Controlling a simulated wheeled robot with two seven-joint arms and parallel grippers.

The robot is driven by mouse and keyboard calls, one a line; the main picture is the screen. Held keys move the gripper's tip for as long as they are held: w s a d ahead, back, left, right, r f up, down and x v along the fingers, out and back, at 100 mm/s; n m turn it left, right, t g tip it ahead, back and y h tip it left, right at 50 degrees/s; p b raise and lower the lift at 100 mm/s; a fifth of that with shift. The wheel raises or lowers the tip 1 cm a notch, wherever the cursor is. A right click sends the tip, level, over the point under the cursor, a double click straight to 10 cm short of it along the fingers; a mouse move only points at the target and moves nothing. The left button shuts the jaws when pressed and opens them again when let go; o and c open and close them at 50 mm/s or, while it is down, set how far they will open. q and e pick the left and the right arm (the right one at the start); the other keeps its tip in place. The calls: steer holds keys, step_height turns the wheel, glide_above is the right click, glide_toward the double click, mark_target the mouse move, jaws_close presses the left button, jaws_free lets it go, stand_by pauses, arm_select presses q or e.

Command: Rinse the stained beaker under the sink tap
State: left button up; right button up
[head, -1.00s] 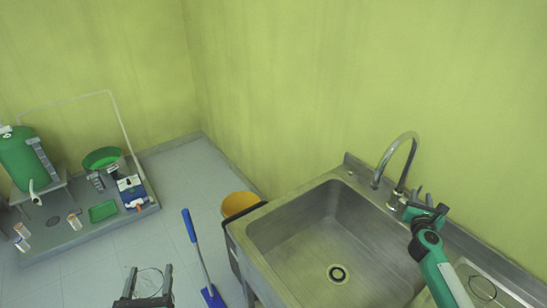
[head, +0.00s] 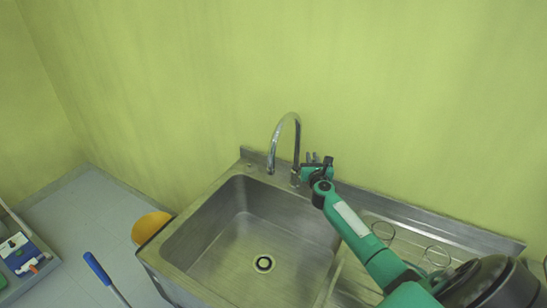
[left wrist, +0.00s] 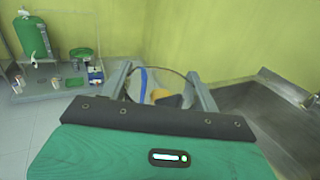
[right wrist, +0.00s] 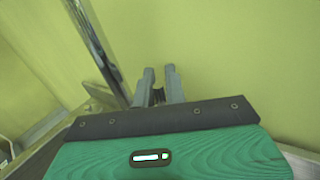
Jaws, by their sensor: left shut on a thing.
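The steel sink basin (head: 235,245) has a dark drain, and its curved tap (head: 285,120) stands at the back rim. My right gripper (head: 317,158) is beside the tap's base, its fingers pointing up. In the right wrist view its fingers (right wrist: 161,82) are a narrow gap apart, with a small dark part low between them; a firm grip cannot be made out. My left gripper (left wrist: 161,78) is outside the head view. In the left wrist view it is shut on a clear glass beaker, whose thin rim (left wrist: 165,68) shows between the fingers. Any stain is not discernible.
Two thin round rims (head: 383,231), perhaps glassware, show on the drainboard to the right. An orange bucket (head: 150,227) stands left of the sink, near a blue-handled tool (head: 97,269).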

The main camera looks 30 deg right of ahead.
jaws_close()
arm_select(q)
step_height(320, 180, down, 3)
steer(key=b, duration=0.3)
steer(key=shift+f, duration=0.15)
arm_select(e)
steer(key=shift+s+a+f+n+t, duration=0.15)
steer(key=shift+a+f+n+t, duration=0.05)
steer(key=shift+a+n+t, duration=0.15)
arm_select(q)
steer(key=shift+f+b, duration=0.65)
steer(key=shift+b, duration=0.15)
arm_select(e)
steer(key=shift+s+a+r+t, duration=0.15)
steer(key=shift+a+r+t, duration=0.05)
steer(key=shift+t, duration=0.05)
steer(key=o, duration=0.5)
jaws_free()
steer(key=shift+h, duration=0.3)
arm_select(q)
steer(key=shift+r, duration=0.1)
